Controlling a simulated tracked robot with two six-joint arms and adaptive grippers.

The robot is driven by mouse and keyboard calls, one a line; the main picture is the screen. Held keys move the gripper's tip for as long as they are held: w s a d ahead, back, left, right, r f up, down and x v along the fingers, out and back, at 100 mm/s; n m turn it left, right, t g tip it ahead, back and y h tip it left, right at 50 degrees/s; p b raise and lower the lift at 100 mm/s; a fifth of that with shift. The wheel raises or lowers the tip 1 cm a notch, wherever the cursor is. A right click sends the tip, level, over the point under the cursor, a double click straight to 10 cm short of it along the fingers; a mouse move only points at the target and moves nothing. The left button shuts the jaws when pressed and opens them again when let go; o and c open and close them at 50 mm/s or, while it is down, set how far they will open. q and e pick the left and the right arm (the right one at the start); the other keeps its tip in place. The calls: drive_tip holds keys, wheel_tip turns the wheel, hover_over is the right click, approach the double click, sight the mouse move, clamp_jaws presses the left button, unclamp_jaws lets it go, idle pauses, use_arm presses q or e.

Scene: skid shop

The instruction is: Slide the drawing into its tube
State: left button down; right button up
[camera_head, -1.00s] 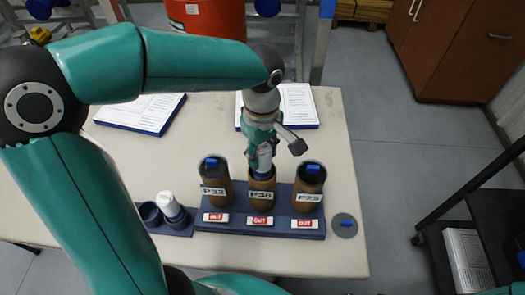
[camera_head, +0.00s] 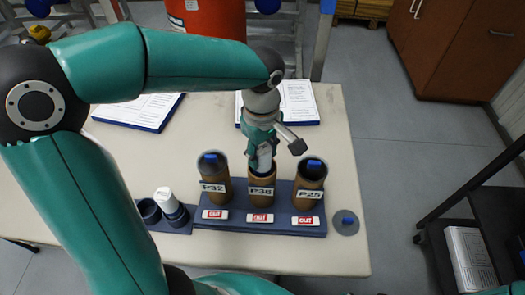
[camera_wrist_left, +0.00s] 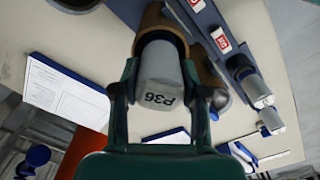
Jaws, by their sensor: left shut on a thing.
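A pale rolled drawing marked P36 (camera_wrist_left: 158,75) is between the fingers of my left gripper (camera_head: 263,152); it also shows in the head view (camera_head: 265,158). My left gripper is shut on it. The brown tube labelled P36 (camera_head: 262,190) stands upright in the middle of the blue rack, with its dark mouth up. The roll's lower end is at or just above the far side of this mouth. I cannot tell whether it is inside the rim. My right gripper is out of view.
Tubes P32 (camera_head: 215,180) and P25 (camera_head: 310,182) flank P36 on the blue rack (camera_head: 285,226). A white-topped piece (camera_head: 168,203) stands in a holder at left. A round grey lid (camera_head: 346,224) lies at right. Printed sheets (camera_head: 299,103) lie behind.

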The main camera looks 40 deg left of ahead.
use_arm(q)
drive_tip(key=shift+f, duration=0.3)
